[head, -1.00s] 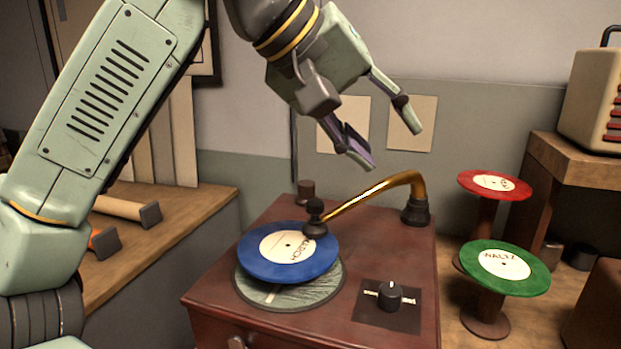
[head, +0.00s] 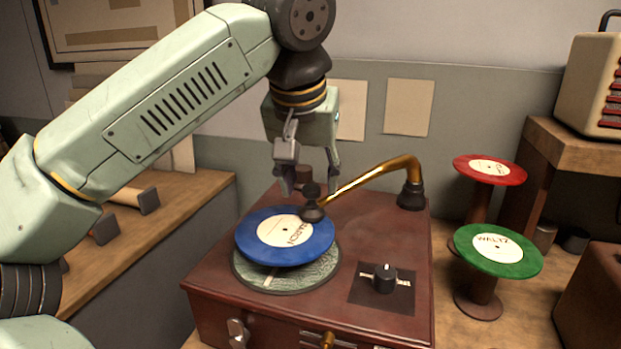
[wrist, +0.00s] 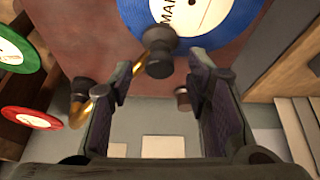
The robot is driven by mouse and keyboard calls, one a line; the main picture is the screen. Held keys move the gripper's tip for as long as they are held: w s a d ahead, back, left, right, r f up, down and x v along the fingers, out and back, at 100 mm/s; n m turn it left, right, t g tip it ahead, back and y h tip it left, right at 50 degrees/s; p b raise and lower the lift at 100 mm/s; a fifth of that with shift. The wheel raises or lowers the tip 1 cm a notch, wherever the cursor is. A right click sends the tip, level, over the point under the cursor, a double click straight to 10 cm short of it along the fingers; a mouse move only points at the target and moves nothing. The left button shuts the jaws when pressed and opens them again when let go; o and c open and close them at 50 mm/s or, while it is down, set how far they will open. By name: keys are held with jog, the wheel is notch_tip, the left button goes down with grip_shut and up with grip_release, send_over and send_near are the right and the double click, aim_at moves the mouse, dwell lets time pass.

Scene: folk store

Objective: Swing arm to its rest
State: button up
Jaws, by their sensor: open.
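The brass arm (head: 372,176) reaches from its dark pivot post (head: 411,195) at the back right of the player to a black head with a knob (head: 313,203). That head is over the back right edge of the blue record (head: 285,236) on the turntable. The rest looks to be the short dark post (head: 303,174) behind the head; it also shows in the wrist view (wrist: 183,99). My gripper (head: 311,192) is open and points down just above and behind the head. In the wrist view, the knob (wrist: 160,38) lies between and beyond my two fingers. Contact cannot be told.
A dark knob (head: 385,278) sits on the front right of the wooden player (head: 345,309). A red record (head: 489,170) and a green record (head: 498,251) lie on stands at the right. A workbench (head: 185,196) is at the left.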

jog(key=shift+w+f, duration=0.15)
jog(key=shift+f, duration=0.3)
jog(key=shift+d, duration=0.1)
grip_shut()
dwell(0.6)
